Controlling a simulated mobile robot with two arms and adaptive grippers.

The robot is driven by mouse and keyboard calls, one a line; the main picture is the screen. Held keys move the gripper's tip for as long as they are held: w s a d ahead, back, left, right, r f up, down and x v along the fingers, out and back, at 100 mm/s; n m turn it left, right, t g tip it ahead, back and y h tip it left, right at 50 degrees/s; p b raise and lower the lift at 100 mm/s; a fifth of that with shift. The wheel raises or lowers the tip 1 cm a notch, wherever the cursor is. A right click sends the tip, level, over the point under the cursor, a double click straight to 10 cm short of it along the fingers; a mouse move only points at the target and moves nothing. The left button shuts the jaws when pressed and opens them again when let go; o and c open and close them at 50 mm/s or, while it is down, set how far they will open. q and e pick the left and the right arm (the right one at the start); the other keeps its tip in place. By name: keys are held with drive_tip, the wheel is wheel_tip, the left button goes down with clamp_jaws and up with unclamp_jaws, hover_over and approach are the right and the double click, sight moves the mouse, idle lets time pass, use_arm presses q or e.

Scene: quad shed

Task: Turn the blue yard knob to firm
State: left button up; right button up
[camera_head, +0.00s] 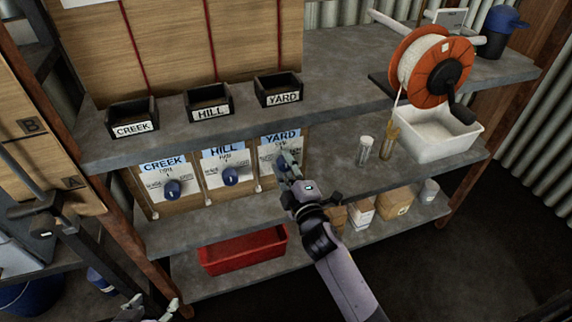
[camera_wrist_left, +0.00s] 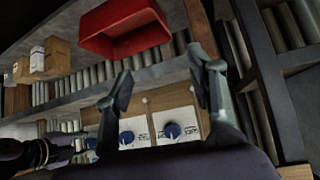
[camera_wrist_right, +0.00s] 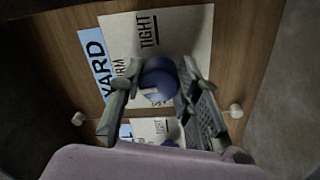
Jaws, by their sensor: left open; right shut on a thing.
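The blue yard knob (camera_wrist_right: 158,78) sits on the board under the YARD label (camera_head: 280,137). In the right wrist view, "FIRM" and "TIGHT" (camera_wrist_right: 148,30) are printed on its white card, and a pale patch shows on the knob's lower edge. Which word the knob points to, I cannot tell. My right gripper (camera_head: 288,165) is shut on the knob, with one finger on each side; it also shows in the right wrist view (camera_wrist_right: 163,98). In the head view it mostly hides the knob. My left gripper (camera_wrist_left: 165,95) is open and empty, low at the bottom edge of the head view (camera_head: 150,310).
The hill knob (camera_head: 231,176) and creek knob (camera_head: 173,189) stand to the left on similar cards. Above are labelled black bins (camera_head: 208,101); below is a red tray (camera_head: 243,250). Glass jars (camera_head: 365,151), a white bin (camera_head: 425,140) and an orange reel (camera_head: 432,66) are to the right.

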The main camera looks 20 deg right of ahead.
use_arm(q)
drive_tip(key=shift+s+a+f+g, duration=0.3)
drive_tip(key=shift+s+f+g, duration=0.2)
drive_tip(key=shift+s, duration=0.3)
use_arm(e)
drive_tip(key=shift+m, duration=0.8)
drive_tip(key=shift+f, duration=0.1)
drive_tip(key=o, duration=1.1)
drive_tip(key=shift+o, duration=0.2)
drive_tip(key=s, duration=1.2)
drive_tip(key=shift+d, duration=0.2)
drive_tip(key=shift+d+f, duration=0.1)
drive_tip(key=shift+f, duration=0.05)
